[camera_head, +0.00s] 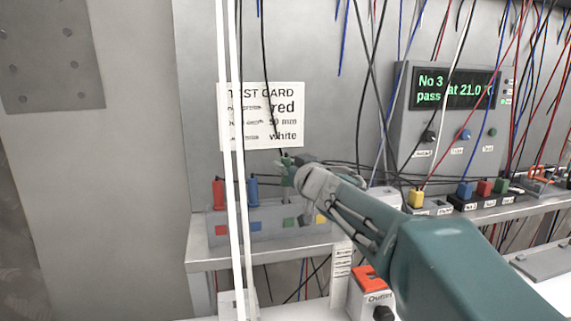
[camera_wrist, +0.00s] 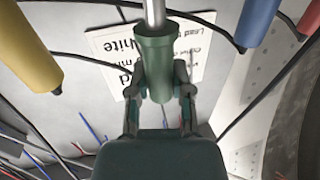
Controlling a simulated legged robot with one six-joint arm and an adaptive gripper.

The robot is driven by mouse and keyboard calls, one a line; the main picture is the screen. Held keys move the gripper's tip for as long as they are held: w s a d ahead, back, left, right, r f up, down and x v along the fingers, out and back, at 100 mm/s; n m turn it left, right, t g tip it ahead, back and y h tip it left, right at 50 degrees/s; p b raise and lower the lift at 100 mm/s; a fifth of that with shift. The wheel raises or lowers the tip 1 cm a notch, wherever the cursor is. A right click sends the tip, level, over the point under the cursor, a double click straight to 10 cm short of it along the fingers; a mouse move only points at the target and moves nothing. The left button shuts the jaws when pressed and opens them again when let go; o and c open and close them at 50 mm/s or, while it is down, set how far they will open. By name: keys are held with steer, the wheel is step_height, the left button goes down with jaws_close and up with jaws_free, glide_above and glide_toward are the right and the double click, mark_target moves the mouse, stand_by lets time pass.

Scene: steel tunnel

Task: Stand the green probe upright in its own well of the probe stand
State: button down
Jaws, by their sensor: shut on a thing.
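The green probe (camera_wrist: 156,65) is between the two fingers of my gripper (camera_wrist: 160,82) in the wrist view. Its bare metal shaft (camera_wrist: 154,12) runs out of the top of that view, so its tip is hidden. In the head view my gripper (camera_head: 289,170) is above the grey probe stand (camera_head: 265,236), near the part with the green square (camera_head: 289,222). A red probe (camera_head: 218,193) and a blue probe (camera_head: 252,191) stand upright at the left of the stand. A yellow probe (camera_wrist: 28,48) shows in the wrist view. My arm hides part of the stand's right side.
Cables hang in front of the stand, and white vertical strips (camera_head: 232,150) cross its left part. A test card (camera_head: 262,115) is on the wall behind. To the right are a display box (camera_head: 447,110) and coloured plugs on the shelf (camera_head: 200,257). An outlet box (camera_head: 369,298) sits below.

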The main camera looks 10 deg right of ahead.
mark_target(286, 187)
steer(key=shift+f, duration=1.85)
